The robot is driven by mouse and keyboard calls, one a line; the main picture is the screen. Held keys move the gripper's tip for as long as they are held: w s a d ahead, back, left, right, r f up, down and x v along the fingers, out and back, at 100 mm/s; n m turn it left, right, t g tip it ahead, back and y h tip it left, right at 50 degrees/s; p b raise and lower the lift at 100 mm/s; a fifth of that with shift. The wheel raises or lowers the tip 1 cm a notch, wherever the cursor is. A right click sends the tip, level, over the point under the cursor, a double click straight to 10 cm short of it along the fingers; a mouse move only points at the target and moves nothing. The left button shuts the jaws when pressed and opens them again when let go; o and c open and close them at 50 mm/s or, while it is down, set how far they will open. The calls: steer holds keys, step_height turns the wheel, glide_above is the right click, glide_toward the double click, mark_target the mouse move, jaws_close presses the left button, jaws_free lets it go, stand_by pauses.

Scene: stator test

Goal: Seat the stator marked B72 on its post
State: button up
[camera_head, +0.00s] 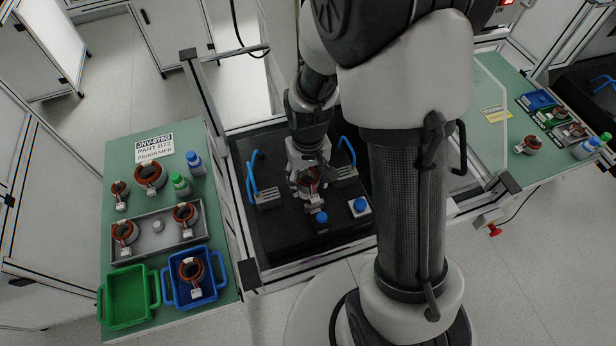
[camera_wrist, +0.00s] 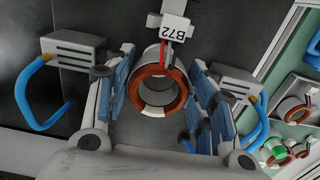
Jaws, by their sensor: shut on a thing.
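The stator marked B72 (camera_wrist: 158,97) is a short ring with copper-coloured windings and a white tag. The tag (camera_wrist: 175,28) reads B72 in the wrist view. My gripper (camera_wrist: 160,108) has one blue-padded finger on each side of the stator and is shut on it. In the head view my gripper (camera_head: 308,178) is low over the black fixture plate (camera_head: 285,228), with the stator (camera_head: 309,187) between its fingers. The post is not visible; the stator and gripper may hide it. I cannot tell whether the stator touches the plate.
Blocks with blue hoses (camera_head: 266,198) (camera_head: 345,175) flank the gripper. Blue knobs (camera_head: 321,217) (camera_head: 360,205) stand in front. The left green table (camera_head: 125,222) holds a grey tray (camera_head: 152,212), several stators, bottles, a green bin (camera_head: 128,297) and a blue bin (camera_head: 171,292). Another table stands right.

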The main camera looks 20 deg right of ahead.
steer(key=shift+f+b, duration=0.8)
steer(key=shift+f, duration=0.3)
steer(key=shift+f, duration=0.2)
steer(key=shift+f+b, duration=0.4)
steer(key=shift+b, duration=0.1)
steer(key=o, duration=1.4)
steer(key=shift+r, duration=0.1)
step_height(320, 180, up, 12)
steer(key=shift+f, duration=0.1)
